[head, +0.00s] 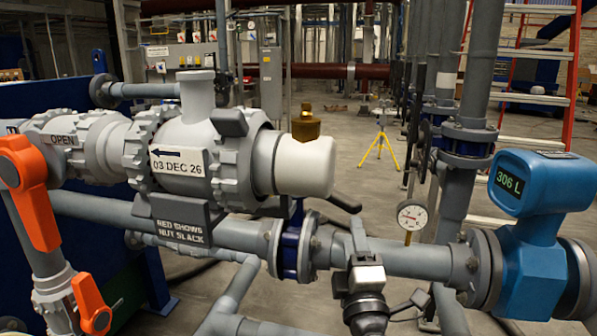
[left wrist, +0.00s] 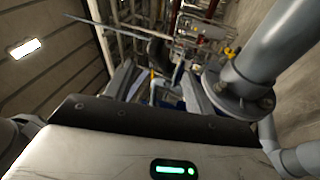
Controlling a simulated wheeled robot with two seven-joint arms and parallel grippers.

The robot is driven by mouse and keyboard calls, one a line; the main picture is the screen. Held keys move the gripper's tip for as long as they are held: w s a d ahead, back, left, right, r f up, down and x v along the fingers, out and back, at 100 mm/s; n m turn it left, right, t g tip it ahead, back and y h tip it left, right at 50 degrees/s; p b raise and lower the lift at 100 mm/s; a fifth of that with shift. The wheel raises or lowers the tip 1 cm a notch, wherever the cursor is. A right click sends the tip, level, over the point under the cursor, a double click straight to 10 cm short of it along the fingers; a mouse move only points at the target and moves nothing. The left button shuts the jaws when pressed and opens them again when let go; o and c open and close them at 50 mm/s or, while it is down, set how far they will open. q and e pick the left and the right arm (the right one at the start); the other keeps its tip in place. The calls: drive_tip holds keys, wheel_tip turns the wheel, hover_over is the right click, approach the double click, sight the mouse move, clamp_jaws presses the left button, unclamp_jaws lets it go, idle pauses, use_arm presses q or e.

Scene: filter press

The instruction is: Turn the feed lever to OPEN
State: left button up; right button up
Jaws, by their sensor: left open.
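A blue valve body (head: 291,245) sits between grey flanges in the lower pipe. A black lever (head: 345,203) sticks out to the right above it, slightly tilted; no label on it is readable. I cannot tell which lever is the feed lever. My left gripper (head: 352,238) is open and empty, below the black lever and in front of the lower pipe. Its fingers also show in the left wrist view (left wrist: 160,85). My right gripper is not in view.
A white and grey union assembly (head: 185,127) with a date tag stands above the lower pipe. A blue flow meter (head: 524,184) reads 306 L at the right. A pressure gauge (head: 412,214) and vertical pipes stand behind. A yellow stand (head: 381,140) is on open floor.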

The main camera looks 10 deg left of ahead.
sight(349, 214)
use_arm(q)
drive_tip(key=shift+w+r+n, duration=0.3)
drive_tip(key=shift+w, duration=0.05)
drive_tip(key=b+x, duration=0.1)
drive_tip(key=x, duration=0.3)
drive_tip(key=b+x, duration=0.1)
drive_tip(key=x, duration=0.2)
drive_tip(key=shift+w+a+f, duration=0.1)
drive_tip(key=shift+w+a, duration=0.15)
drive_tip(key=shift+w, duration=0.1)
drive_tip(key=shift+w+a+r, duration=0.1)
drive_tip(key=shift+w+r, duration=0.15)
drive_tip(key=shift+w, duration=0.1)
drive_tip(key=c, duration=0.6)
drive_tip(key=shift+o, duration=0.2)
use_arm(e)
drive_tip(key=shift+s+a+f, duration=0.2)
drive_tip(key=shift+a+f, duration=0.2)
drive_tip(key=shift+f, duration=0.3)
